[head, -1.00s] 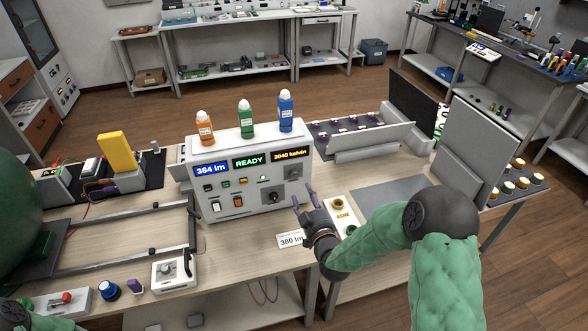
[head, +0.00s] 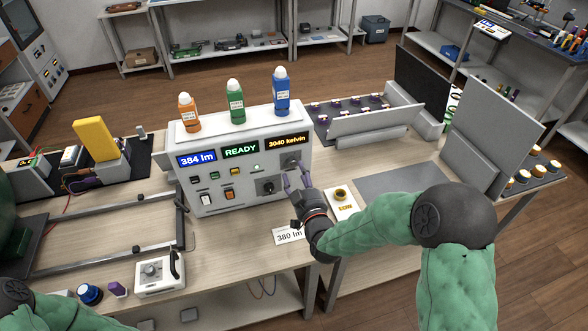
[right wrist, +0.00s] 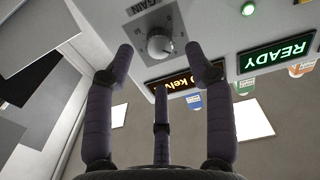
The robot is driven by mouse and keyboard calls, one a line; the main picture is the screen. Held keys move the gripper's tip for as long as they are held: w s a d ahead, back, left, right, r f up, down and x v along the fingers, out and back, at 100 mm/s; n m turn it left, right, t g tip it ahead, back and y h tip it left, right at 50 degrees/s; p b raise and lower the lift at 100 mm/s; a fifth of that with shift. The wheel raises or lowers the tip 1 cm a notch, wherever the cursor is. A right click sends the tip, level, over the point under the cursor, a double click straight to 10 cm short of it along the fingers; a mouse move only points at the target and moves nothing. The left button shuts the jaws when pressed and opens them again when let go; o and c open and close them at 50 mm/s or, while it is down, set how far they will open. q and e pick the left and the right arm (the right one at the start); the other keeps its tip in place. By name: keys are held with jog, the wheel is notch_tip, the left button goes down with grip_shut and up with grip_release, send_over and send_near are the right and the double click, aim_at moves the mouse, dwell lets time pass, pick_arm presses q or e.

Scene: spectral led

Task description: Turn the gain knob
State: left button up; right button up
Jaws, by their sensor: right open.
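The gain knob (right wrist: 160,45) is a round silver knob on a grey plate marked GAIN in the right wrist view. In the head view the knob (head: 291,163) is at the upper right of the panel's front, partly hard to make out. My right gripper (head: 297,178) is open and empty just in front of it. In the right wrist view the purple fingers of the gripper (right wrist: 161,62) spread to either side of the knob, with no clear contact. My left gripper is not in view; only part of my left arm shows.
The grey control box (head: 220,150) shows 384 lm, READY and 3040 kelvin. Another black knob (head: 268,186) is below left of my gripper. Three bottles (head: 236,105) stand on top. A 380 lm card (head: 289,235) and a yellow button box (head: 342,202) lie nearby.

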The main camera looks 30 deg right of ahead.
aim_at(293, 165)
jog(key=shift+b+x, duration=0.35)
jog(key=shift+x, duration=1.6)
